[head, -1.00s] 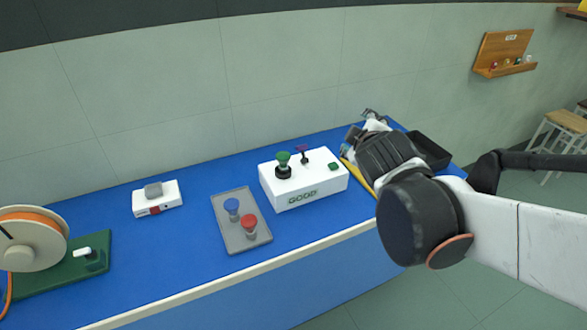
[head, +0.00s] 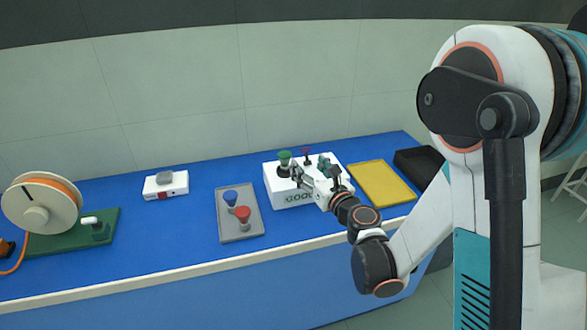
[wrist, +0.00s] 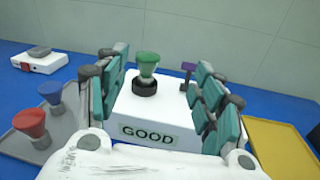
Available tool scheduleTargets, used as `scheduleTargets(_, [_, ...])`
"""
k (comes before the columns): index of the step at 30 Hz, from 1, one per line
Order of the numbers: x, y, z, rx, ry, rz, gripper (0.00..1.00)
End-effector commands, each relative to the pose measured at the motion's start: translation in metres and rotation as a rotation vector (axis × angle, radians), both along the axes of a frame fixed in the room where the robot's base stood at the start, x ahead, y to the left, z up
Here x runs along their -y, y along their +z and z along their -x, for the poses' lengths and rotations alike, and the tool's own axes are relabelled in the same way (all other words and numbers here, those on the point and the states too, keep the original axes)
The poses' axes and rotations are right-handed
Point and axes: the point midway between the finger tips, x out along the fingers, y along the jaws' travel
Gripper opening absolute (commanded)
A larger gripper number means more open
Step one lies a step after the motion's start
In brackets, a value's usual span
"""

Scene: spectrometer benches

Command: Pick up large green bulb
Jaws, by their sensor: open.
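The large green bulb (head: 285,158) stands upright in a black socket on top of the white box (head: 285,200) marked GOOD. In the wrist view the green bulb (wrist: 148,63) is a little left of centre, beyond the fingers. My gripper (head: 312,172) is at the box's front right side, close to the bulb but apart from it. In the wrist view my gripper (wrist: 160,110) is open, with teal finger pads on either side of the box and nothing between the fingertips. A small purple bulb (wrist: 188,68) stands in the box to the right of the green one.
A grey tray (head: 225,225) with a blue bulb (head: 231,198) and a red bulb (head: 243,214) lies left of the box. A yellow tray (head: 380,183) and a black bin (head: 415,165) are to the right. A white scale-like device (head: 166,188) and a cable reel (head: 40,205) stand farther left.

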Motion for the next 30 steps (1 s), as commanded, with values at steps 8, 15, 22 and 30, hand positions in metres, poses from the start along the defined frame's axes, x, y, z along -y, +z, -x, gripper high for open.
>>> scheduleTargets(8, [-0.017, -0.020, -0.007, 0.022, 0.049, 0.100, 0.62])
scheduleTargets(15, [-0.036, -0.025, -0.044, 0.023, 0.048, 0.098, 0.62])
scheduleTargets(22, [-0.049, -0.026, -0.070, 0.021, 0.047, 0.096, 0.62])
scheduleTargets(30, [-0.063, -0.029, -0.089, 0.021, 0.047, 0.095, 0.62])
